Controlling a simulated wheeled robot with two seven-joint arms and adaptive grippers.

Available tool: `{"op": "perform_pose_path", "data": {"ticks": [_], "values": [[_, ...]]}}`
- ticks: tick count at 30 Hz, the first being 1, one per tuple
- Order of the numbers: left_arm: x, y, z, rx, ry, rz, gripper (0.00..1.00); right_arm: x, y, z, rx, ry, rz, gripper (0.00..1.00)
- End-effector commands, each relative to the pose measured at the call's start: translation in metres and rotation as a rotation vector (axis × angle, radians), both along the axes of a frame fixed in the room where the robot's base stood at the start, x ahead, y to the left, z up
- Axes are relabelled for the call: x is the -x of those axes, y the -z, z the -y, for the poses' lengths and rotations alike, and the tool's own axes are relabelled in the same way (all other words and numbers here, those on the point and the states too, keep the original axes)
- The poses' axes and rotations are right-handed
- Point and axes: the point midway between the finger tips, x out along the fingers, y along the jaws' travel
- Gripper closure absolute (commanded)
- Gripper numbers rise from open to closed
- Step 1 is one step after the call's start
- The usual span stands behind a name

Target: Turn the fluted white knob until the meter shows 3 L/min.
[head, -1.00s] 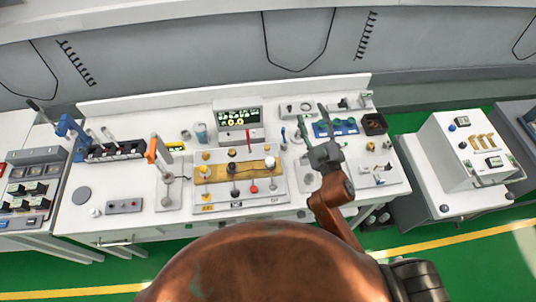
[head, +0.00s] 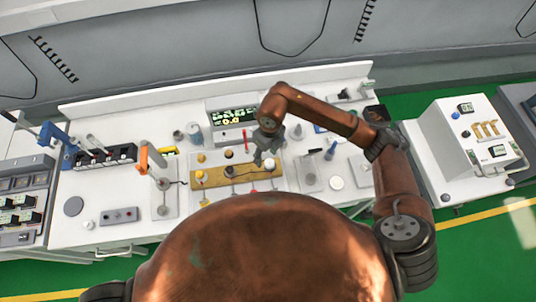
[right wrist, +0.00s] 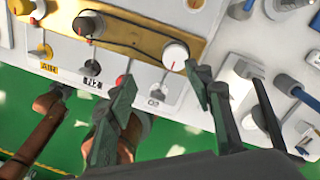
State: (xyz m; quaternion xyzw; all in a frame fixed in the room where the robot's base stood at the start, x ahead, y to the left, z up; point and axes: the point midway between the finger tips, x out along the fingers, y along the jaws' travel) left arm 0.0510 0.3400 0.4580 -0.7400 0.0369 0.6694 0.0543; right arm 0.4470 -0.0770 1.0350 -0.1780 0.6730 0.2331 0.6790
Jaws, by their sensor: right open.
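The white knob (right wrist: 176,55) sits at the right end of the brass plate (right wrist: 140,36) in the right wrist view, above an O2 label. It has a red mark on its face. My right gripper (right wrist: 158,76) is open and empty. Its fingertips are just below the knob in that view, one to each side, and I cannot tell whether they touch it. In the head view my right gripper (head: 267,153) hangs over the right end of the plate and partly hides the knob. The meter (head: 232,119) behind the plate shows 0.0. My left gripper is out of view.
A black knob (right wrist: 88,24) is left of the white one on the plate. A red button stands below the plate, partly behind a finger. Blue-handled parts (right wrist: 290,85) lie to the right. A control box (head: 460,140) stands on the right cart.

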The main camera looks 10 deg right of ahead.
Motion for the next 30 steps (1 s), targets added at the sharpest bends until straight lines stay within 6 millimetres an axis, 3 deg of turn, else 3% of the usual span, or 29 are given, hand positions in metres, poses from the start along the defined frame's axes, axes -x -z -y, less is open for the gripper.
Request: {"op": "perform_pose_path", "data": {"ticks": [4,18,30], "values": [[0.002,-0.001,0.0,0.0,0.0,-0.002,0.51,-0.008,0.004,0.016,0.08,0.008,0.012,0.53],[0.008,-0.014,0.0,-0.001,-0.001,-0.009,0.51,-0.008,0.068,0.014,0.078,0.004,0.011,0.53],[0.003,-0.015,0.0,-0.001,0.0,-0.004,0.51,-0.008,0.078,0.015,0.077,0.005,0.013,0.53]]}}
